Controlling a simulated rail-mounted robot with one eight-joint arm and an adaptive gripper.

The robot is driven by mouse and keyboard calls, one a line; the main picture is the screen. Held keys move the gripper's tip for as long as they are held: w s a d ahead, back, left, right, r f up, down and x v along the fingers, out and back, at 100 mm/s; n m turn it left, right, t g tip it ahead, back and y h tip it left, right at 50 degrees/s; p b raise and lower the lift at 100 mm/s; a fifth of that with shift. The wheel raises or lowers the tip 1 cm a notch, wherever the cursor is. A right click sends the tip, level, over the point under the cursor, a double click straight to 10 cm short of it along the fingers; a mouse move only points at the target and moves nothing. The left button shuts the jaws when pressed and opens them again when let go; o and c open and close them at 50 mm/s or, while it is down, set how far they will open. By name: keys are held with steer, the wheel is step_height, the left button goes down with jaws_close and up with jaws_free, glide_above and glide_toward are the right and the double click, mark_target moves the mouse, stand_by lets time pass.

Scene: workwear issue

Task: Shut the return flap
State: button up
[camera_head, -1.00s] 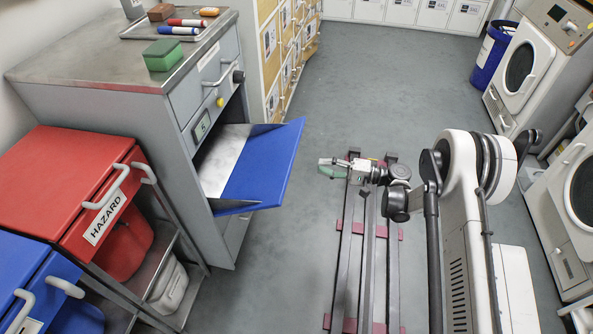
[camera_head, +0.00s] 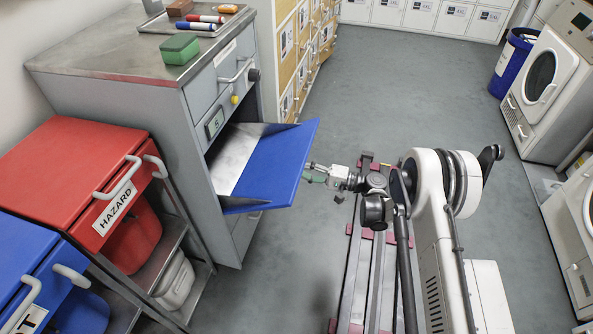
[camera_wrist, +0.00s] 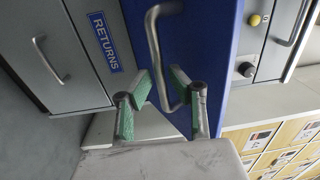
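The blue return flap (camera_head: 268,170) stands open, sticking out from the front of the grey cabinet (camera_head: 170,120), with the opening exposed behind it. In the wrist view the flap's blue outer face (camera_wrist: 210,50) shows, with a curved metal bar handle (camera_wrist: 156,45) on it. My gripper (camera_head: 312,174) is just off the flap's outer edge, low beside it. In the wrist view its two green-padded fingers (camera_wrist: 162,80) are apart, pointing at the flap by the handle. Nothing is clearly held, and I cannot tell whether they touch the handle.
A RETURNS label (camera_wrist: 104,42) is on the cabinet front. The red hazard bin (camera_head: 75,185) and blue bin (camera_head: 40,260) stand at left. A green block (camera_head: 180,47) and tray (camera_head: 190,22) lie on the cabinet top. The floor (camera_head: 400,90) beyond my rail is clear.

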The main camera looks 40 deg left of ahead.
steer(key=shift+x, duration=1.3)
steer(key=shift+c, duration=0.3)
jaws_close()
